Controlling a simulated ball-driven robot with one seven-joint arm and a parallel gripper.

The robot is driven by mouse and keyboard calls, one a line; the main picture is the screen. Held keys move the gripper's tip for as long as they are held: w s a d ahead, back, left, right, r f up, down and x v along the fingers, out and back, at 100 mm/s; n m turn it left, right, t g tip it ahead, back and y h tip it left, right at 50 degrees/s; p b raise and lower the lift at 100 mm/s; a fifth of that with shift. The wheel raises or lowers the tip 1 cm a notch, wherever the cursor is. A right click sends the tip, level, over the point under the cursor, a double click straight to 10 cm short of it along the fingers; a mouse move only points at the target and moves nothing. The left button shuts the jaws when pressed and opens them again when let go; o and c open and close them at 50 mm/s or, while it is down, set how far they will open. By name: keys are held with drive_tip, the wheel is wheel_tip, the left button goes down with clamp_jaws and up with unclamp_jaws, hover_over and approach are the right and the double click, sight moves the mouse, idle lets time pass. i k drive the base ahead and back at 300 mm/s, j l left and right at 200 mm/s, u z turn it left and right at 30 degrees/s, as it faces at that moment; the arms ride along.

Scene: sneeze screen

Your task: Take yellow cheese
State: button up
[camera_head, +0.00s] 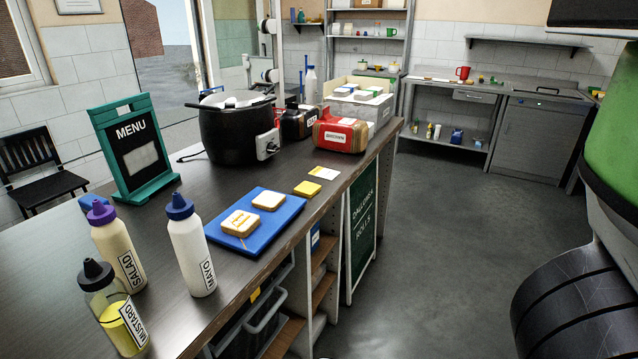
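A small flat yellow square, likely the yellow cheese (307,188), lies on the dark counter (150,255) near its right edge. It is just beyond the far right corner of a blue board (265,243). Two slices of bread (268,200) lie on the board. The nearer slice (240,223) has dark marks on top, too small to read. My gripper is not in view; only part of what looks like my own body shows at the right edge.
A white card lies beyond the yellow square (325,172). Mayo (192,250), salad (115,245) and mustard (113,310) bottles stand at the near left. A black pot (237,130), a red package (340,132) and a menu sign (135,150) stand farther back. The floor right of the counter is clear.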

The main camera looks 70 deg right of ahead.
sight(308, 189)
drive_tip(key=z, duration=0.45)
drive_tip(key=l+z, duration=0.15)
drive_tip(key=z, duration=0.75)
drive_tip(key=i, duration=0.05)
